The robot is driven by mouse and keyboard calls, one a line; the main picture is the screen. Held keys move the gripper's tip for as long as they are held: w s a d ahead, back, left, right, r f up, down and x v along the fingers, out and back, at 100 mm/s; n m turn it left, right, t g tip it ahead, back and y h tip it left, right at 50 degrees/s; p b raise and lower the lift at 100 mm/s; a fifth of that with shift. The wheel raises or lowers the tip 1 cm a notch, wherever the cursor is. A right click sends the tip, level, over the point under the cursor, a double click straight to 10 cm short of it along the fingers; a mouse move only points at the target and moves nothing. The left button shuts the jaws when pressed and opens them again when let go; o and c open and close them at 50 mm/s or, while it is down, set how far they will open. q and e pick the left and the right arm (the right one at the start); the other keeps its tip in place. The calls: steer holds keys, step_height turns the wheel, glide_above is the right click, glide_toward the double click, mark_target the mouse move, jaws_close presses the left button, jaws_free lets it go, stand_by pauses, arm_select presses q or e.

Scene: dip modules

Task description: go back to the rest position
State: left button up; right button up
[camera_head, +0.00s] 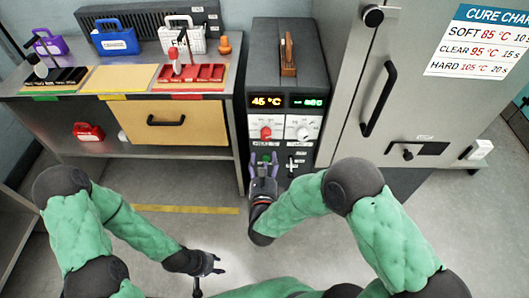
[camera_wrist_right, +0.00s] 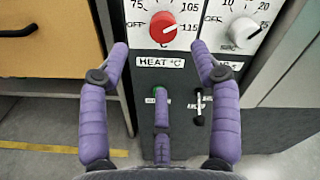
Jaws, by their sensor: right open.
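My right gripper (camera_head: 264,163) is in front of the control box (camera_head: 285,90) in the head view. In the right wrist view its purple fingers (camera_wrist_right: 160,75) are spread wide with nothing held between them. A middle purple finger points up at the green button (camera_wrist_right: 160,94), partly covering it; I cannot tell whether they touch. The red heat knob (camera_wrist_right: 163,26) is above. My left gripper (camera_head: 208,264) is low over the floor, away from the furniture; its finger opening is too small to read.
A workbench (camera_head: 120,148) with a drawer (camera_head: 172,134), trays and coloured cases stands left of the control box. A tall grey cabinet (camera_head: 345,80) with a black handle (camera_head: 378,98) stands on the right. Open floor with a yellow stripe (camera_head: 185,209) lies in front.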

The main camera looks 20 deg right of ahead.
steer(key=shift+s+a, duration=0.1)
steer(key=shift+s, duration=0.2)
stand_by(0.4)
steer(key=s+a+f+n+g+y+p, duration=0.1)
steer(key=s+f+n+g+y+p, duration=0.2)
steer(key=f+n, duration=0.45)
steer(key=s+a+f+n+g+y+p, duration=0.1)
steer(key=f+n+g+y, duration=0.2)
steer(key=f+n+g, duration=0.45)
steer(key=s+a+f+n+g+y+p, duration=0.1)
steer(key=s+f+n+g, duration=0.1)
steer(key=s+n, duration=0.5)
steer(key=s+f+n+g+y+p, duration=0.2)
steer(key=s+n+g, duration=0.2)
steer(key=s+n, duration=0.3)
steer(key=shift+s+a+f+n, duration=0.2)
steer(key=shift+s+a+n, duration=0.2)
steer(key=shift+s, duration=0.75)
steer(key=shift+g, duration=0.25)
